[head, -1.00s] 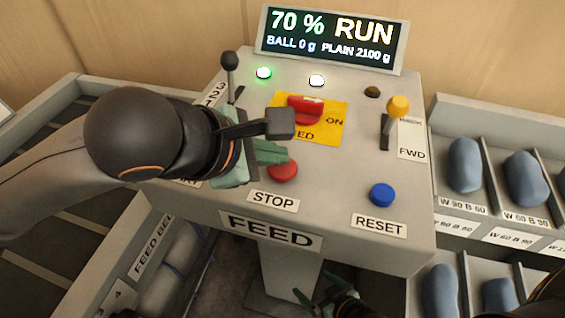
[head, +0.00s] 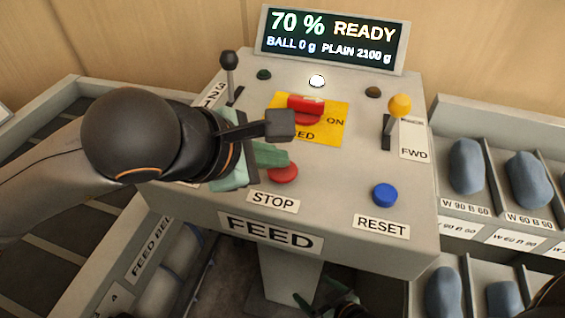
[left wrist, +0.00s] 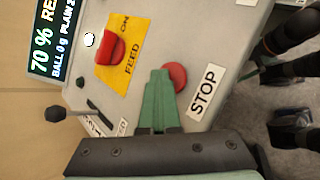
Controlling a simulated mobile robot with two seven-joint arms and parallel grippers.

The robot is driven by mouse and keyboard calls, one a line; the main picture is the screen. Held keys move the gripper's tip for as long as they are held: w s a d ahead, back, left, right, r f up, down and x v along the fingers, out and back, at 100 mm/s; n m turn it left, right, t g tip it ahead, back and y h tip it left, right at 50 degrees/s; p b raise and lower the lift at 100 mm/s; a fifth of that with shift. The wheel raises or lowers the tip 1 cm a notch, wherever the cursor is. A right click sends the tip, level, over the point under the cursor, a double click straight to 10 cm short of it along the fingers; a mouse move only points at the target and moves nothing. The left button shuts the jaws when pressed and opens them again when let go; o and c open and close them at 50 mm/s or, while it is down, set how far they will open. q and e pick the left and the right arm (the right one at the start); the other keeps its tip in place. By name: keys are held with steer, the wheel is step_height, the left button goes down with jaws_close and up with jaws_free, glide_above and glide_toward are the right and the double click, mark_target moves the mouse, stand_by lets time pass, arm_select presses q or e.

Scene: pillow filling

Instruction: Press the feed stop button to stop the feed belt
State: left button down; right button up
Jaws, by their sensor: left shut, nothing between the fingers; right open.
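The red stop button (head: 284,174) sits on the feed console (head: 340,235) above the STOP label (head: 273,202); it also shows in the left wrist view (left wrist: 177,76). My left gripper (head: 285,156) is shut and empty, its green fingertips right beside the button; I cannot tell whether they touch it. The display (head: 333,40) reads 70 % READY, BALL 0 g, PLAIN 2100 g. The green lamp (head: 264,74) is dark and the white lamp (head: 317,81) is lit. My right gripper (head: 325,302) is open at the bottom edge, low in front of the console.
A red switch (head: 305,108) on a yellow plate, a yellow-knobbed lever (head: 399,106), a black-knobbed lever (head: 229,62) and a blue reset button (head: 384,194) share the panel. Bins with blue-grey pillows (head: 466,166) stand right. The feed belt side (head: 150,250) lies lower left.

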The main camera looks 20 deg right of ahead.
mark_target(275, 173)
stand_by(0.3)
arm_select(q)
steer(key=shift+r, duration=0.9)
steer(key=shift+r+p, duration=1.3)
steer(key=shift+r, duration=1.25)
